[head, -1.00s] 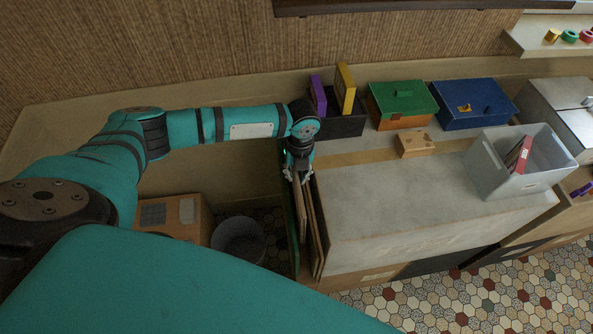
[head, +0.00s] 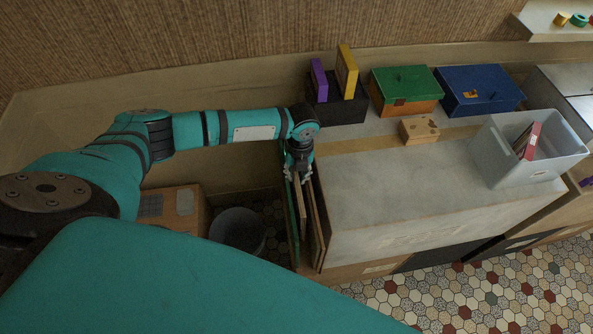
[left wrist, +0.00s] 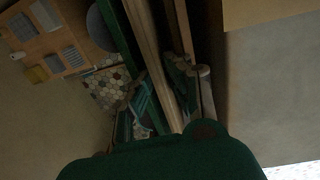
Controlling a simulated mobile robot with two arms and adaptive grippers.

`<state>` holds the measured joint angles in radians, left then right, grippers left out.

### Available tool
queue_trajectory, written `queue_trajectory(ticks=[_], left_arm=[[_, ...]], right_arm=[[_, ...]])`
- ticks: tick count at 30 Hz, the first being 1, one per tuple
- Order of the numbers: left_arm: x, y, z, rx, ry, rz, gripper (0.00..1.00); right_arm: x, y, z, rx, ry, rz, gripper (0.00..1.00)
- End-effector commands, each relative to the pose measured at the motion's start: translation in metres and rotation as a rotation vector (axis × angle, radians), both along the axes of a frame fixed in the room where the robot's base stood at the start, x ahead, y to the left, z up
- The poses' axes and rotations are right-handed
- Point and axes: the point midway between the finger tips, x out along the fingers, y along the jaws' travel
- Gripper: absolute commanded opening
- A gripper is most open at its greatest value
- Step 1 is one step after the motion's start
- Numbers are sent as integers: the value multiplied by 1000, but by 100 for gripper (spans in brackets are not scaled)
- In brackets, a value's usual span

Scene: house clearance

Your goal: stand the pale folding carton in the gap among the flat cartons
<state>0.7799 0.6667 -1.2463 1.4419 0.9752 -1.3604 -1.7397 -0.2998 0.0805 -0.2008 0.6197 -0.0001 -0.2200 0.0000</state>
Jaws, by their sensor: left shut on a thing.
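My left gripper (head: 300,177) points down at the near left end of the long grey counter and is shut on the pale folding carton (head: 302,218), which stands upright on edge. In the left wrist view the carton (left wrist: 151,55) runs between the two fingers (left wrist: 160,92). A green flat panel (head: 290,222) stands just left of it and brown flat cartons (head: 316,225) stand just right of it, all close together. The carton's lower edge is hidden, so I cannot tell whether it touches the bottom. My right gripper is not in view.
The grey block (head: 400,190) bounds the row on the right. A bin (head: 238,229) and a cardboard box (head: 172,208) stand on the floor to the left. Farther back are a black holder (head: 338,110), a green-lidded box (head: 405,88), a blue box (head: 478,88) and a grey crate (head: 530,170).

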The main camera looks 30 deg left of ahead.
Motion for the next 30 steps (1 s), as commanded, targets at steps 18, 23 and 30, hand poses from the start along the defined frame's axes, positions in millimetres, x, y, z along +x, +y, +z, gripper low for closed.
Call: queue_trajectory(ticks=[18, 23, 30], left_arm=[[1, -2, 0, -4, -4, -1, 42], [1, -2, 0, -5, -4, -1, 42], [1, -2, 0, -5, -4, -2, 42]], right_arm=[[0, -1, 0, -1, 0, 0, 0], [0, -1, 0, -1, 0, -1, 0], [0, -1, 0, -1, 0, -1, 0]])
